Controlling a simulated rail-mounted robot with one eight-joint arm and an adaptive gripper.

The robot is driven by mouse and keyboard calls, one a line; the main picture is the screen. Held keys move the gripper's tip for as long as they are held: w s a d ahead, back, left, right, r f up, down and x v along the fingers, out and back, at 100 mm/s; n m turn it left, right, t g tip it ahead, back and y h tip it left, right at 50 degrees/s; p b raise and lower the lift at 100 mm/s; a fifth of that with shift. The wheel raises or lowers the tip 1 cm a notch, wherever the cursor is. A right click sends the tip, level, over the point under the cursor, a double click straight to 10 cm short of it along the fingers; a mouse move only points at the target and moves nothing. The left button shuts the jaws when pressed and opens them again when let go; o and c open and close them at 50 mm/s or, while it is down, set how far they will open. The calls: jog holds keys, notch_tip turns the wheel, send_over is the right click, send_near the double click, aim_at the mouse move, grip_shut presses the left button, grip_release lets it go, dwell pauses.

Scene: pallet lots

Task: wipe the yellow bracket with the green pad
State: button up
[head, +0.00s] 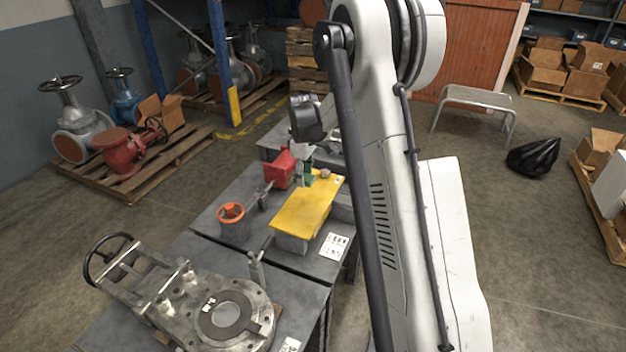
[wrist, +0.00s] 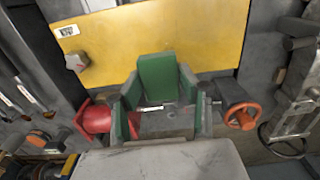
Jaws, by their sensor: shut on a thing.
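The yellow bracket (head: 304,208) is a flat yellow plate on a grey support on the workbench. It fills the upper part of the wrist view (wrist: 200,40). My gripper (head: 303,177) is at the bracket's far left edge, pointing down. It is shut on the green pad (wrist: 157,78), which shows between the fingers (wrist: 160,108) in the wrist view, overlapping the bracket's near edge there. In the head view only a little of the green pad (head: 309,179) shows. I cannot tell whether the pad touches the bracket.
A red part (head: 281,168) stands close left of my gripper. An orange handwheel (head: 231,212) is left of the bracket. A large metal valve (head: 200,305) lies on the nearer bench.

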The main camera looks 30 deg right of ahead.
aim_at(296, 202)
jog(key=a, duration=0.2)
jog(key=shift+w+a, duration=0.35)
jog(key=shift+a+f, duration=0.15)
jog(key=shift+f, duration=0.05)
jog(key=shift+f+b, duration=1.5)
jog(key=shift+f, duration=2.15)
jog(key=shift+s+d+f, duration=0.25)
jog(key=shift+s+d, duration=0.4)
jog(key=shift+s, duration=0.15)
jog(key=shift+c, duration=1)
jog(key=shift+s+d+r+p, duration=0.1)
jog(key=shift+s+d+p, duration=0.55)
jog(key=shift+s, duration=0.2)
jog(key=shift+w+a, duration=0.7)
jog(key=shift+w, duration=0.25)
jog(key=shift+w+a+b, duration=0.35)
jog(key=shift+w+a, duration=0.25)
jog(key=shift+w, duration=0.2)
jog(key=shift+r+p, duration=1.45)
jog(key=shift+r, duration=2.55)
